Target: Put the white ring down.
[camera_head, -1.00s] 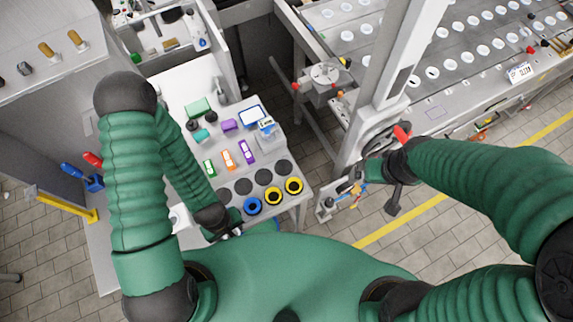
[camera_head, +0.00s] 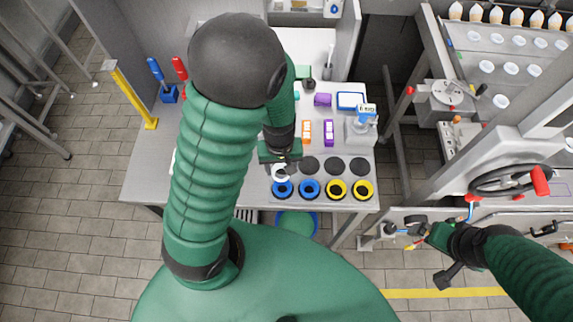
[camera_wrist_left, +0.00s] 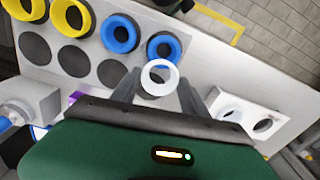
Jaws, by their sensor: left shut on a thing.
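My left gripper (camera_head: 281,163) is shut on the white ring (camera_head: 280,178) over the left end of the row of dark round spots. In the left wrist view the ring (camera_wrist_left: 158,91) sits between the fingertips, just beside a blue ring (camera_wrist_left: 164,49). No dark spot shows at that end of the row; the ring and gripper cover that place. I cannot tell whether the ring touches the surface. My right gripper (camera_head: 446,243) is at the right, near a hand wheel; its jaws are too small to read.
Two blue rings (camera_head: 309,189) and two yellow rings (camera_head: 336,190) lie along the bench's front edge. Dark spots (camera_head: 335,165) to the right are bare. Orange and purple items (camera_head: 328,131) stand behind. A white block with round holes (camera_wrist_left: 246,117) shows in the wrist view.

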